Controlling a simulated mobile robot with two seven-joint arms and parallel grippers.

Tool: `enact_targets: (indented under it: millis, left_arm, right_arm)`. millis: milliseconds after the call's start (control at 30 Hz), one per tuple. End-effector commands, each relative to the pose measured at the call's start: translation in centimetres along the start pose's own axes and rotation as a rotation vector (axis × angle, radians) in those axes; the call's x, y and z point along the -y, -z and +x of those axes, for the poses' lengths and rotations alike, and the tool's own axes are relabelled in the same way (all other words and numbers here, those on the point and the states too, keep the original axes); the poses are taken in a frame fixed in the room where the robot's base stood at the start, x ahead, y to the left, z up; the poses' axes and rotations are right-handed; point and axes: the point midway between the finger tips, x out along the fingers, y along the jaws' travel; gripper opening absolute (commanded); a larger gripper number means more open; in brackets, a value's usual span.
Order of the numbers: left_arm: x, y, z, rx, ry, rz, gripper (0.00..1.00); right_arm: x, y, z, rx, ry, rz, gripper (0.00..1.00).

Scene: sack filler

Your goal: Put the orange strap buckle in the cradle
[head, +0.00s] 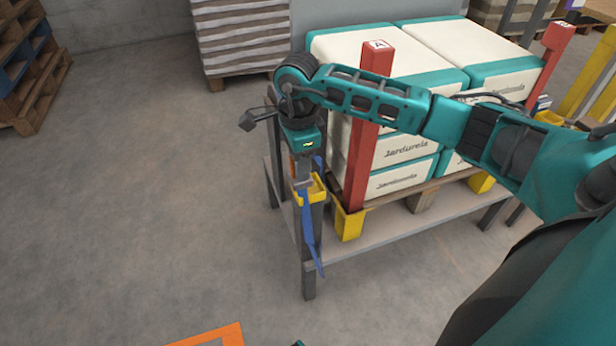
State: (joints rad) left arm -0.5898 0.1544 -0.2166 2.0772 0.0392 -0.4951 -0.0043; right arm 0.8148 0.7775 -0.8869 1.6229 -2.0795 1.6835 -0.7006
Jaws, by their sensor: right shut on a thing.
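My right gripper (303,178) points down at the near left corner of the metal stand. It is shut on the orange strap buckle (292,165), of which only a small orange patch shows beside the fingers. The yellow cradle (318,190) sits on top of the corner post, right at the fingertips. I cannot tell whether the buckle touches the cradle. A blue strap (309,232) hangs down past the cradle along the post.
Cream and teal sacks (402,150) are stacked on a pallet on the stand. A red post (366,130) marked A, with a yellow foot (348,223), stands right of the cradle. An orange floor marking (215,338) lies at the bottom. The floor at left is clear.

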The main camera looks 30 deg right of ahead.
Motion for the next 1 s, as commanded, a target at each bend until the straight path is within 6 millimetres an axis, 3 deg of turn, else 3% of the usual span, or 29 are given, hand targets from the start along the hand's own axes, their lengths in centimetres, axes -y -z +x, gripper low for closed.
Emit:
enact_targets:
  millis: [167, 233, 467, 733, 1000]
  left_arm:
    - [-0.4, -0.2, 0.3, 0.001, -0.006, -0.011, 0.0]
    - [-0.5, -0.1, 0.4, -0.006, -0.008, -0.014, 0.0]
    - [-0.7, -0.1, 0.5, -0.008, -0.012, -0.016, 0.0]
    - [-0.8, -1.0, 1.3, -0.002, -0.02, -0.015, 0.0]
    - [-1.1, -0.2, 1.1, -0.009, -0.027, -0.013, 0.0]
  right_arm:
    - [2.7, 2.7, 0.1, 0.001, 0.002, 0.004, 0.0]
    - [2.5, 2.5, 1.4, 0.001, -0.003, -0.002, 0.0]
    - [2.5, 2.5, 2.7, 0.001, 0.0, -0.002, 0.0]
    - [2.5, 2.5, 7.0, 0.002, -0.002, 0.0, 0.0]
    - [2.8, 2.8, 7.0, 0.0, 0.001, -0.001, 0.0]
